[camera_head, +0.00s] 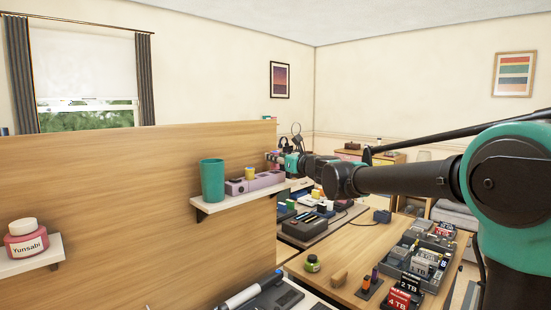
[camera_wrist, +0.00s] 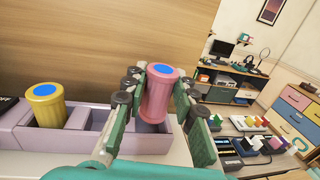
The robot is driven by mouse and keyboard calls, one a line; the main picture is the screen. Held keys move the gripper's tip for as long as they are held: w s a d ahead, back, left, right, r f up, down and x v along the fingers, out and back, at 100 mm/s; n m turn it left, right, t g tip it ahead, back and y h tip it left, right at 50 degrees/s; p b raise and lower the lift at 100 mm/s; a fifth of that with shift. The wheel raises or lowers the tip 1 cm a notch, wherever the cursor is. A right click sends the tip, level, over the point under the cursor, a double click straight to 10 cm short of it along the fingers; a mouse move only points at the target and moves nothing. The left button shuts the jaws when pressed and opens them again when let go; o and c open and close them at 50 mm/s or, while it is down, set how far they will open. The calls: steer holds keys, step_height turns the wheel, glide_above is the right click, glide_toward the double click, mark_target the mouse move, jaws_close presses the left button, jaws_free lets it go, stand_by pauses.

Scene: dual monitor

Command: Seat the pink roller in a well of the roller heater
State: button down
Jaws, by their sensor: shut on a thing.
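The pink roller (camera_wrist: 158,98) has a blue top disc and stands nearly upright between the fingers of my gripper (camera_wrist: 160,82). My gripper is shut on it. The roller heater (camera_wrist: 92,146) is a long lilac block with square wells. The roller's lower end is over or just inside the right well; I cannot tell how deep. A yellow roller (camera_wrist: 46,108) with a blue top sits in a well to the left. In the head view, my gripper (camera_head: 279,160) is at the heater's right end, and the heater (camera_head: 262,182) lies on a wall shelf.
The white shelf (camera_head: 232,201) is narrow, and a wooden panel (camera_head: 120,185) rises behind it. A green cup (camera_head: 212,180) stands left of the heater. A pink Yunsabi jar (camera_head: 26,240) is on another shelf. Desks with electronics (camera_head: 425,260) lie below, to the right.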

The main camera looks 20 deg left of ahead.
mark_target(278, 168)
steer(key=shift+f, duration=2)
steer(key=c, duration=1.1)
jaws_free()
steer(key=shift+c, duration=0.2)
steer(key=v, duration=1.2)
steer(key=shift+r, duration=0.1)
